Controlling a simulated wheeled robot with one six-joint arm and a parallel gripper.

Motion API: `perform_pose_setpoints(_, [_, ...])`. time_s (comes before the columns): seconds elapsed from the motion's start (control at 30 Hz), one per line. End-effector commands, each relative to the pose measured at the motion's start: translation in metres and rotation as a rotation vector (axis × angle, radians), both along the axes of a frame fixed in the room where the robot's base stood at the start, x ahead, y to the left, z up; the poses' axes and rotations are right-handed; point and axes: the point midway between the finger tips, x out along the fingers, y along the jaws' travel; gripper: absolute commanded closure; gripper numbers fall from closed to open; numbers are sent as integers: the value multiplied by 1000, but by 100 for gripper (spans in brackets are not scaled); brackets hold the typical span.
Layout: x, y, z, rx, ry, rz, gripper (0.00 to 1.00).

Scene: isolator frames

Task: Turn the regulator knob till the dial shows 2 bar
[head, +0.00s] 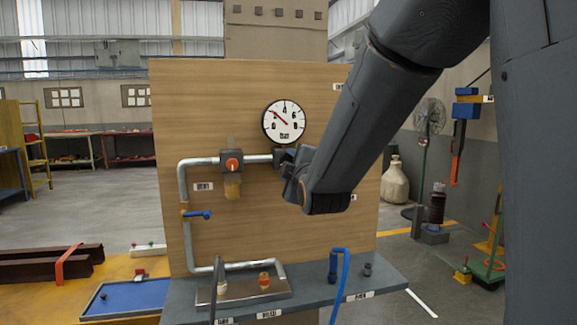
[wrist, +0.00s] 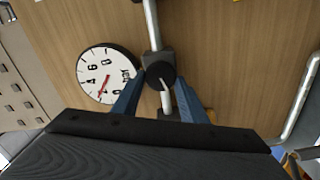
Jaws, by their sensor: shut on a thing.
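The round white dial (head: 285,121) is on the wooden panel. Its red needle points up and left, between the 0 and the 4, close to where the 2 would be; it also shows in the wrist view (wrist: 95,70). The black regulator knob (wrist: 160,74) is on the pipe beside the dial. My gripper (wrist: 164,92) is shut on the knob, with one blue finger on each side. In the head view my gripper (head: 291,168) is below the dial and my arm hides most of the knob.
A filter unit with an orange knob (head: 232,162) is left of my gripper on the same pipe. A blue-handled valve (head: 198,214) is lower left. A grey shelf (head: 385,283) below carries a tray, fittings and a blue hose (head: 342,285). The panel between the dial and shelf is mostly bare.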

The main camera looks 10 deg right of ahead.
Motion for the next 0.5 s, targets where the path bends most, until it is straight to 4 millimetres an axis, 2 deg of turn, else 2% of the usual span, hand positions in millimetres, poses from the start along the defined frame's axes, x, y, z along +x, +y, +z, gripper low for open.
perform_pose_setpoints(0.33, [0, 1, -1, -2, 2, 2, 84])
perform_pose_setpoints(0.37, [0, 1, -1, -2, 2, 2, 58])
perform_pose_setpoints(0.43, [0, 1, -1, -1, 2, 2, 46])
perform_pose_setpoints(0.5, [0, 0, -1, -1, 2, 2, 44])
